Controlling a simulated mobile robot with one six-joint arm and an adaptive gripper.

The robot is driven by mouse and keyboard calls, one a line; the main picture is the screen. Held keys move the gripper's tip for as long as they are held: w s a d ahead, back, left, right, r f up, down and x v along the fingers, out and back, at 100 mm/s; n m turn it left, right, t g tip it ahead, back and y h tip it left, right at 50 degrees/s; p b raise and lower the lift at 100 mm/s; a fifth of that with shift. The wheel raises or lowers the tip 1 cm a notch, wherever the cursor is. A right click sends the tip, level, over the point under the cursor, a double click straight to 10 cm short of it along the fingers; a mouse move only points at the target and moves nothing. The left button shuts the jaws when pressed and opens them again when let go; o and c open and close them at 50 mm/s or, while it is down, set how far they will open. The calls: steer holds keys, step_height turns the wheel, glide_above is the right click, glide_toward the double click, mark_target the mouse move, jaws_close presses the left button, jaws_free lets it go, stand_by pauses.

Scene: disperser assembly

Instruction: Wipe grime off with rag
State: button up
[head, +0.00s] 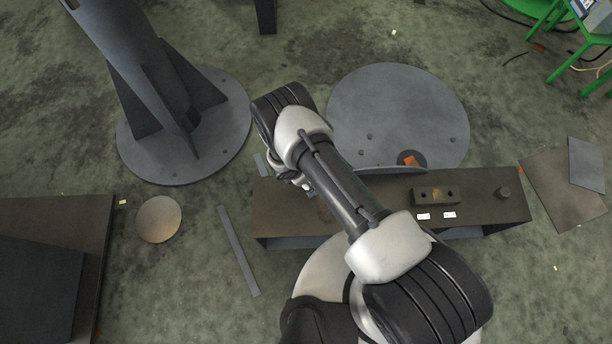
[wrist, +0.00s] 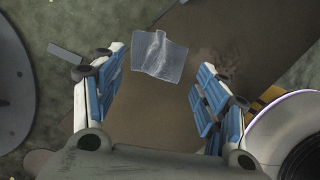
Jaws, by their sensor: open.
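My gripper (wrist: 162,64) is open, its two blue-padded fingers spread wide and nothing held between them. A crumpled grey-blue rag (wrist: 158,57) shows between the fingertips in the wrist view, lying on the brown bench top (wrist: 150,110). I cannot tell how high the fingers are above it. A darker blotchy patch, seemingly the grime (wrist: 222,62), is on the bench top just right of the rag, by the right fingertip. In the head view the gripper (head: 302,183) is mostly hidden by my arm, over the left end of the bench (head: 480,195).
The bench carries a dark block with holes (head: 435,196), a small knob (head: 503,193) and two white labels at its right. A large round plate (head: 395,100) lies behind it. A finned column base (head: 180,110) stands at the left. A thin strip (head: 238,250) lies on the floor.

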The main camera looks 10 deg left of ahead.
steer(key=shift+f+b, duration=0.9)
steer(key=shift+f, duration=0.2)
jaws_close()
stand_by(1.7)
